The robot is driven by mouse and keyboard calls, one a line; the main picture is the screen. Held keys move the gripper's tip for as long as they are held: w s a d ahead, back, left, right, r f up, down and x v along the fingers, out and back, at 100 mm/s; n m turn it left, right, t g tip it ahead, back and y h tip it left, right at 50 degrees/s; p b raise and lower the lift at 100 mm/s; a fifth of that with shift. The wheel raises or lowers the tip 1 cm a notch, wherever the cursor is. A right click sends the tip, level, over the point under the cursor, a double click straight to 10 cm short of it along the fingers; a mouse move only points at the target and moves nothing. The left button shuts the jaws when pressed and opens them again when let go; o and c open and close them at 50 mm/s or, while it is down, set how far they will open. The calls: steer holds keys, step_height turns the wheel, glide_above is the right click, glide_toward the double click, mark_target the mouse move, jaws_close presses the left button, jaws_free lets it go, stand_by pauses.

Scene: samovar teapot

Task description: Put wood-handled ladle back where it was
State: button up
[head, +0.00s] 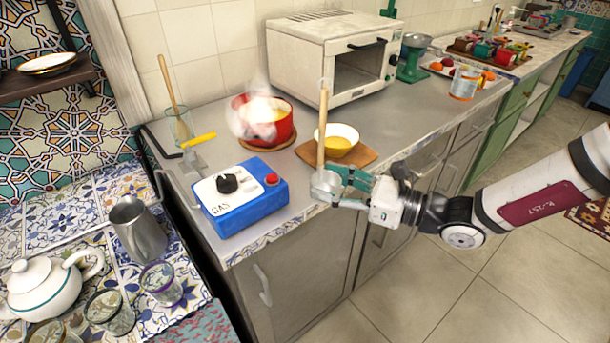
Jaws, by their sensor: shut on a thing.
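The wood-handled ladle is upright, its wooden handle (322,130) pointing up and its grey metal cup (323,182) at the bottom. My gripper (338,187), with teal fingers, is shut on the ladle low down, near the cup. The ladle is at the counter's front edge, in front of the wooden board (365,158) with a bowl of yellow soup (338,143). The fingers partly cover the cup, and I cannot tell whether it touches the counter.
A steaming red pot (282,128) stands on a round mat behind. A blue gas box (240,205) is left of the ladle. A glass (180,128) holds a wooden-handled utensil. A white oven (335,60) stands at the back. Bare counter (285,165) lies between box and board.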

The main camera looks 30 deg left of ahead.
steer(key=b, duration=0.1)
glide_above(306, 183)
steer(key=shift+a+f, duration=0.1)
steer(key=shift+f, duration=0.45)
steer(key=shift+f+b, duration=0.55)
steer(key=shift+f, duration=1.15)
steer(key=shift+f, duration=0.15)
steer(key=o, duration=1.1)
steer(key=d, duration=0.8)
steer(key=d+p, duration=0.1)
steer(key=d, duration=0.3)
steer(key=shift+w+r, duration=0.25)
steer(key=shift+r, duration=0.15)
